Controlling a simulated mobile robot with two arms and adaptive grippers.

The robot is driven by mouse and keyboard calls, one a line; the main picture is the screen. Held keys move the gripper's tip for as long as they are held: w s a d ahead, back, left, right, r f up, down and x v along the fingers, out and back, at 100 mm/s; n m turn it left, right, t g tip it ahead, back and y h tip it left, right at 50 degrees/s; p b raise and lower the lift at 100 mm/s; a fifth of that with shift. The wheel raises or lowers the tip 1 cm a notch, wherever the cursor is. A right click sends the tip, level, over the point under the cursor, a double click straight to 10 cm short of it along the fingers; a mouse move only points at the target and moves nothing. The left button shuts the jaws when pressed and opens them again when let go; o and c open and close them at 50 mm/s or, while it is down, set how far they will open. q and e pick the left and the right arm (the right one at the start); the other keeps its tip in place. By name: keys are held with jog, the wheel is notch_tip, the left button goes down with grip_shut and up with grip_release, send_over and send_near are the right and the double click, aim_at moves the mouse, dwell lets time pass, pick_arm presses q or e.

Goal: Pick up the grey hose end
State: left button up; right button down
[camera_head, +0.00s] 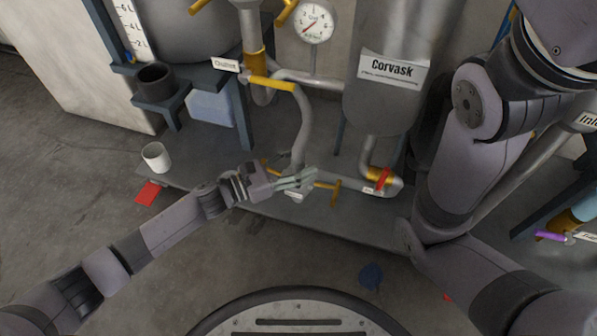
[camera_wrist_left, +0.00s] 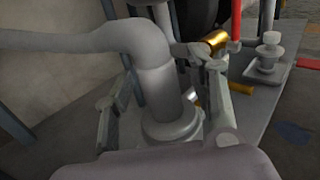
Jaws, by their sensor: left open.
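The grey hose (camera_head: 304,120) hangs in a curve from the pipework under the yellow outlet handle (camera_head: 270,83) down to the low platform. In the left wrist view the grey hose end (camera_wrist_left: 163,92) points downward, standing on or in a round grey flange (camera_wrist_left: 172,132). My left gripper (camera_head: 308,178) is open at the foot of the hose. In the left wrist view its two fingers (camera_wrist_left: 165,80) lie on either side of the hose end, with gaps visible. Whether either finger touches it, I cannot tell. My right arm fills the right side; its gripper is out of view.
The Corvask tank (camera_head: 393,68) stands behind, with a red-handled valve (camera_head: 383,179) on its outlet pipe. A yellow handle (camera_head: 335,193) stands close right of my left gripper. A white mug (camera_head: 156,157) sits left on the platform (camera_head: 345,225). The platform's front is mostly clear.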

pick_arm(q)
jog(key=shift+c, duration=0.3)
grip_shut()
dwell(0.3)
jog(key=shift+r, duration=0.1)
